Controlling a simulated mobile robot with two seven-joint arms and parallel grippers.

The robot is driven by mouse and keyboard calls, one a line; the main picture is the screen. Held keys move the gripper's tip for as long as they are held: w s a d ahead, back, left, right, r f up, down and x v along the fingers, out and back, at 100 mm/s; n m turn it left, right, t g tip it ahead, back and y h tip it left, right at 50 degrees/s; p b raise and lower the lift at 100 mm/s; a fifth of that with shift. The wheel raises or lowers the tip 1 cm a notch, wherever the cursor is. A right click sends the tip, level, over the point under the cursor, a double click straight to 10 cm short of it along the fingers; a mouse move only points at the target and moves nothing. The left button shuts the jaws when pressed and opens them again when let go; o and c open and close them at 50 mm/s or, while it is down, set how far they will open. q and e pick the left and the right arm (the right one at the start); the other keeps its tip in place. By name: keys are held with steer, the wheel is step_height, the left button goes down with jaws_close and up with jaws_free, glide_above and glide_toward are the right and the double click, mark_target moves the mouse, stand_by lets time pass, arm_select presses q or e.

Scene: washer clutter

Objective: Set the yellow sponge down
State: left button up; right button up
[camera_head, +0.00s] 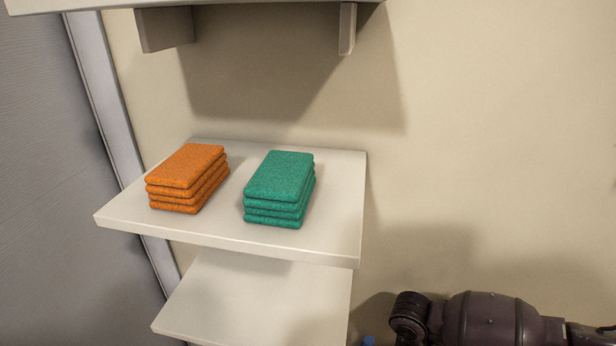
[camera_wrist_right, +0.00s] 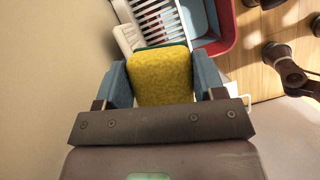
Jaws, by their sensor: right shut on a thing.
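The yellow sponge (camera_wrist_right: 160,78) shows in the right wrist view, between the two blue-grey fingers of my right gripper (camera_wrist_right: 160,80). The right gripper is shut on it. A thin green edge shows at the sponge's far end; I cannot tell whether it belongs to the sponge. In the head view, part of my right arm shows at the lower right, and the yellow sponge is not seen there. My left gripper is in neither view.
A white shelf (camera_head: 130,220) holds an orange sponge stack (camera_head: 187,178) and a green sponge stack (camera_head: 279,188). A lower white shelf (camera_head: 255,300) looks bare where visible. Beyond the sponge are a white slatted rack (camera_wrist_right: 160,18) and a red-rimmed blue bin (camera_wrist_right: 228,40).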

arm_select(q)
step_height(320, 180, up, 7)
steer(key=p, duration=0.8)
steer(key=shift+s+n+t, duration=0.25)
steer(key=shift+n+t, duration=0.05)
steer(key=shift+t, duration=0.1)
arm_select(e)
steer(key=s+a+r+m+g+y, duration=0.1)
steer(key=r+m, duration=0.5)
steer(key=r, duration=0.9)
steer(key=s+a+r+m+g+y, duration=0.1)
steer(key=s+a+r+m+y, duration=0.2)
steer(key=r, duration=1.3)
steer(key=s+a+m, duration=0.1)
steer(key=a+m, duration=0.1)
steer(key=m, duration=0.1)
steer(key=shift+m+g, duration=0.3)
steer(key=shift+m, duration=0.1)
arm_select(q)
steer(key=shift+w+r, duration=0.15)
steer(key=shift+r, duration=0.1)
arm_select(e)
steer(key=shift+a, duration=0.1)
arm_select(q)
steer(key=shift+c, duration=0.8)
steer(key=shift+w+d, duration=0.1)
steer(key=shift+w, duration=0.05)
arm_select(e)
steer(key=shift+d, duration=0.2)
